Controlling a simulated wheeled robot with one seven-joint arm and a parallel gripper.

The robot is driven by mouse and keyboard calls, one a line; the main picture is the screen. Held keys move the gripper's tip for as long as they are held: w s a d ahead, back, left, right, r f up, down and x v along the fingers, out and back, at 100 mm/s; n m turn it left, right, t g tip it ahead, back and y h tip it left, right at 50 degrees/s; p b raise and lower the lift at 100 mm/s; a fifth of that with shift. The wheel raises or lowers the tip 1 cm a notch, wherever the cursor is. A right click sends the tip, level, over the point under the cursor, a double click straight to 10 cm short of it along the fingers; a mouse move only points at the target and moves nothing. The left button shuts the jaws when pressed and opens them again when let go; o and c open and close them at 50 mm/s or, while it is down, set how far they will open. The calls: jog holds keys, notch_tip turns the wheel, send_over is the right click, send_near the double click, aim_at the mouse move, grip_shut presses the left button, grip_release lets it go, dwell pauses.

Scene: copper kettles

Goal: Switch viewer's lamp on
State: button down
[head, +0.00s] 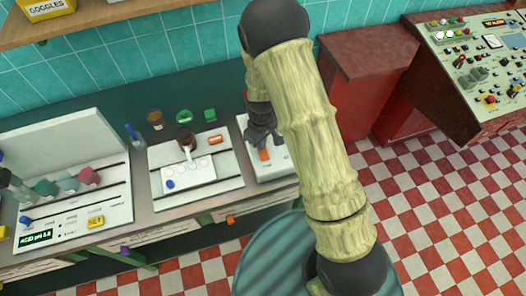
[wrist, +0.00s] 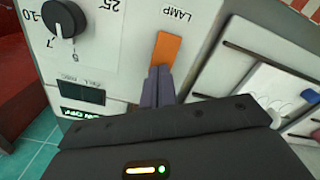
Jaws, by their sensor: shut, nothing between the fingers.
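The viewer is a pale panel (wrist: 205,25) with an orange lamp switch (wrist: 165,49) beside the printed word LAMP. In the head view the switch (head: 264,155) shows on the panel (head: 283,163) at the right end of the bench, partly hidden by my arm. My gripper (wrist: 158,72) is shut and empty, its dark fingertips right at the near end of the orange switch. I cannot tell whether they touch it. The gripper also shows in the head view (head: 262,140). A black dial (wrist: 64,19) and a small display with green text (wrist: 80,117) are left of the switch.
Left of the viewer stands a tray (head: 232,183) with a white block and bottles. Further left is a panel with a yellow SET button (head: 95,221). A red cabinet (head: 370,60) and control console (head: 480,70) stand right. Checkered floor (head: 430,210) is free.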

jog(key=shift+f, duration=0.2)
jog(key=shift+r+p, duration=2.55)
jog(key=shift+r, duration=1)
jog(key=s+d+r+m+t+b, duration=0.2)
jog(key=s+d+r+m+b, duration=0.1)
jog(key=s+d+r+m, duration=0.6)
jog(key=s+d+r, duration=0.3)
jog(key=d+r, duration=0.1)
jog(key=r, duration=0.2)
jog(key=shift+s+d+t, duration=0.3)
jog(key=shift+d, duration=0.05)
